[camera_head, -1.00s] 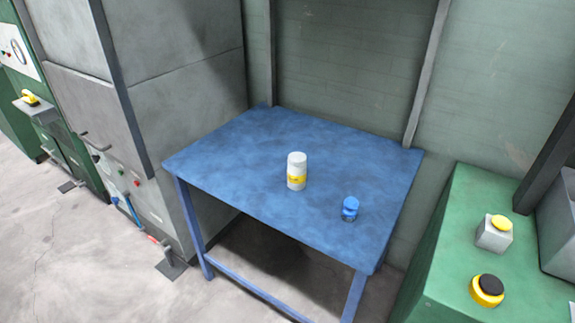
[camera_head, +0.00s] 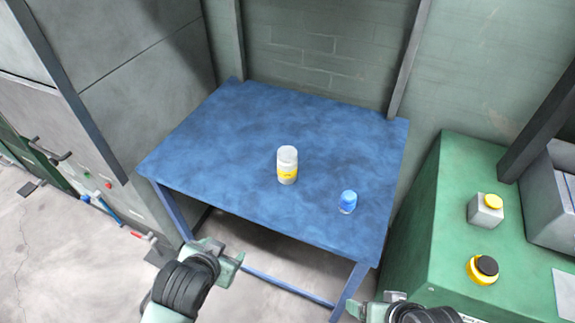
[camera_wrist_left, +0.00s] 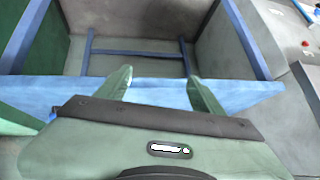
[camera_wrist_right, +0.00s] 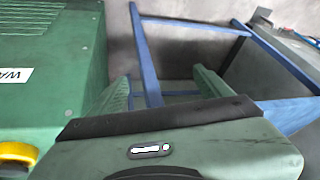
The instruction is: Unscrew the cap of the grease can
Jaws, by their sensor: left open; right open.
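I cannot read a label on either, so I cannot tell which is the grease can. My left gripper (camera_head: 222,256) is open and empty, in front of the table's front edge. My right gripper (camera_head: 374,302) is open at the bottom of the head view, partly cut off. Neither touches anything. Both wrist views show the empty fingers, without the can or jar.
A green cabinet (camera_head: 425,230) stands right of the table, with a yellow-topped grey button box (camera_head: 486,210) and a black-and-yellow knob (camera_head: 482,269). A grey cabinet (camera_head: 130,95) stands on the left. The tabletop around the can and jar is mostly clear.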

